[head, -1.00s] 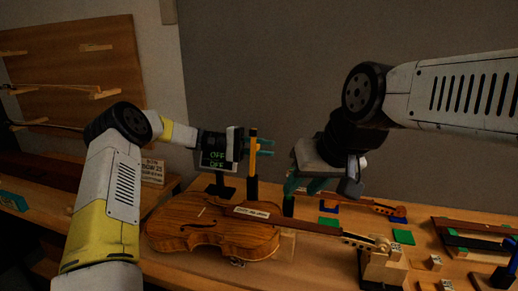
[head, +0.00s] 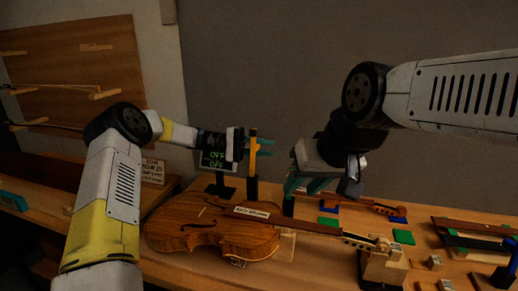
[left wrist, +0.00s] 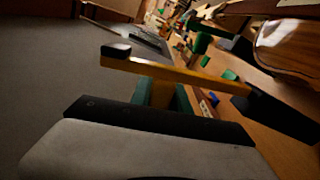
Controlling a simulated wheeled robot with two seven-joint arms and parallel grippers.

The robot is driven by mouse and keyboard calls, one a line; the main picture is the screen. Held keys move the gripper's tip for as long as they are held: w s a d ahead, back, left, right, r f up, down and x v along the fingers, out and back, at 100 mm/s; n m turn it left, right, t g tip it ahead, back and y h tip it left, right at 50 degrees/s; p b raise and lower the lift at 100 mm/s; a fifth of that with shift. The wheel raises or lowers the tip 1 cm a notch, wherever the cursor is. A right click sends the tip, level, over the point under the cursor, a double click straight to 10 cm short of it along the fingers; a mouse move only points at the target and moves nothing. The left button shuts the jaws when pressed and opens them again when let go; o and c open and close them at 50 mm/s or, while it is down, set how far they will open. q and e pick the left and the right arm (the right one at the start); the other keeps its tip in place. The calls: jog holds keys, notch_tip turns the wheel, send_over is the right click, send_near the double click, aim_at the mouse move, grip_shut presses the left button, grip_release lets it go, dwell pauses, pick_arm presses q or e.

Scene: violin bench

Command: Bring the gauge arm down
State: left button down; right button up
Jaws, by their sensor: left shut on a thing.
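The gauge arm (head: 253,153) is a slim yellow-orange bar with a black tip, standing upright from a black base (head: 252,189) behind the violin. My left gripper (head: 265,147) is shut on its upper part, with teal fingers around the bar. In the left wrist view the bar (left wrist: 185,73) crosses the teal fingers (left wrist: 162,95), its black cap to the left and black holder (left wrist: 280,117) to the right. The violin (head: 215,228) lies on the bench below. My right gripper (head: 305,186) hangs to the right, teal fingers apart, with nothing visible between them.
A display (head: 216,162) with green "OFF" lines stands behind my left gripper, partly covered. A dark post (head: 288,205) stands below my right gripper. A wooden block (head: 383,268) sits by the violin's scroll. Green pads and small parts lie at right.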

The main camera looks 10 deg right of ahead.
pick_arm(q)
jog(key=shift+s+a, duration=0.1)
jog(key=s+m, duration=0.1)
jog(key=s+a+r+m, duration=0.1)
jog(key=m, duration=0.1)
jog(key=shift+s+a+f+m, duration=0.8)
jog(key=shift+s+m, duration=0.85)
jog(key=shift+m, duration=1.3)
jog(key=shift+s+a+f+m, duration=0.5)
jog(key=shift+s+f+m, duration=0.9)
jog(key=shift+m, duration=1.5)
jog(key=shift+s+a+f+m, duration=0.6)
jog(key=shift+s+m, duration=1.35)
jog(key=shift+m, duration=1)
jog(key=c, duration=1.2)
grip_release()
jog(key=shift+c, duration=0.2)
jog(key=shift+a, duration=0.15)
